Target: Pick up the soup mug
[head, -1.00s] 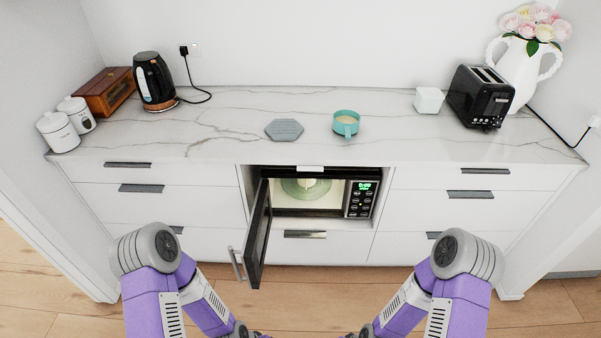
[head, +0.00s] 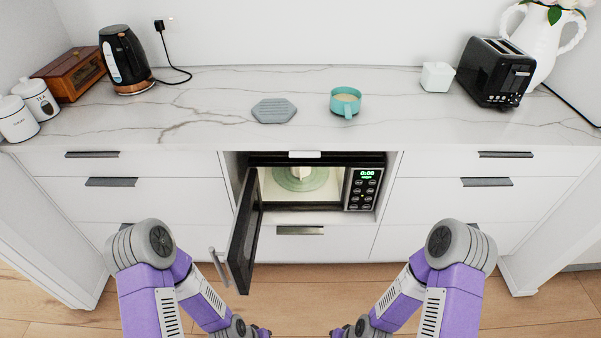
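The soup mug (head: 345,103) is teal with pale contents and stands upright on the marble counter, right of the middle. Its handle points toward me. Both my arms are low in front of the cabinets, well below and apart from the mug. My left arm comes in from the left and my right arm from the right. Their lower ends reach the bottom edge of the picture near the middle, and I cannot make out either gripper's fingers there.
The microwave (head: 365,190) below the counter is open, its door (head: 243,235) swung out toward me at the left. A grey hexagonal trivet (head: 274,111) lies left of the mug. A white box (head: 437,77), toaster (head: 495,72) and kettle (head: 124,58) stand farther off. Counter around the mug is clear.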

